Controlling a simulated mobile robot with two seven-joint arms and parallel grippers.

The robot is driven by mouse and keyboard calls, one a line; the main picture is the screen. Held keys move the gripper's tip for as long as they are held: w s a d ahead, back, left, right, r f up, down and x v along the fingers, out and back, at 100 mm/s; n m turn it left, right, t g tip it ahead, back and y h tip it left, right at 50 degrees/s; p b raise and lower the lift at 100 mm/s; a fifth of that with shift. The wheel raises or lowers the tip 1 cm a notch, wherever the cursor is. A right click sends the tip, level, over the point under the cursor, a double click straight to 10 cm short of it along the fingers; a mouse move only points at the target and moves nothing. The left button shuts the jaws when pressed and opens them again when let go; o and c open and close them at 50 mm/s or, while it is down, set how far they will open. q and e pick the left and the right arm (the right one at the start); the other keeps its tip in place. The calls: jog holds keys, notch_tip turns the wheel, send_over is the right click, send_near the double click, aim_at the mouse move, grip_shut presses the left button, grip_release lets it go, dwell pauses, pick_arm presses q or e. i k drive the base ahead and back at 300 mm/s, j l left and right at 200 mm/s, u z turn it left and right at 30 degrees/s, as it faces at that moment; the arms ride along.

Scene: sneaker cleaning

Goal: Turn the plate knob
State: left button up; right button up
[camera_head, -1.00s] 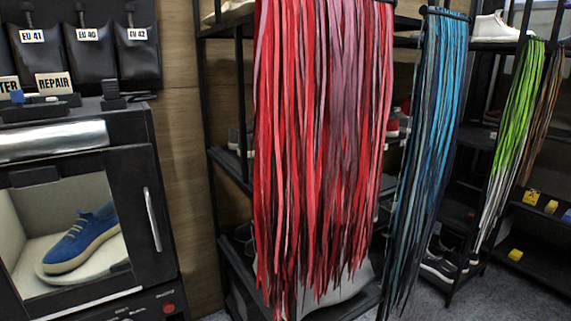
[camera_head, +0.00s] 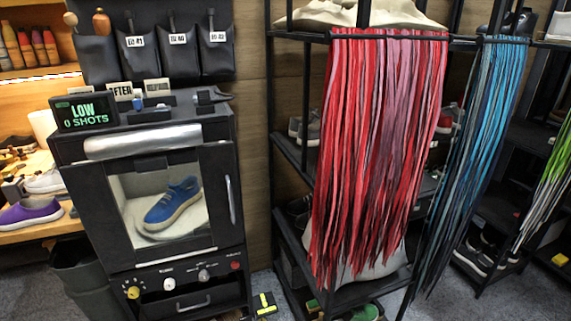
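A black cabinet (camera_head: 80,177) stands at the left with an open or glazed front. Inside it a blue sneaker (camera_head: 173,204) with a pale sole rests on a light round plate (camera_head: 194,219). Below the chamber a control panel carries a yellow knob (camera_head: 133,292), pale knobs (camera_head: 169,284) and (camera_head: 203,275), and a red button (camera_head: 236,266). The panel labels are too small to read, so I cannot tell which knob is the plate knob. Neither of my grippers is in view.
A display (camera_head: 84,112) on the cabinet reads "LOW 0 SHOTS". A shelf rack (camera_head: 285,155) with hanging red laces (camera_head: 375,150) and blue laces (camera_head: 480,150) stands at the right. A dark bin (camera_head: 85,275) stands left of the cabinet. Grey floor (camera_head: 520,295) shows at the lower right.

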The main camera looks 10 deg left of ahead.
aim_at(170, 283)
jog(key=u, duration=1.35)
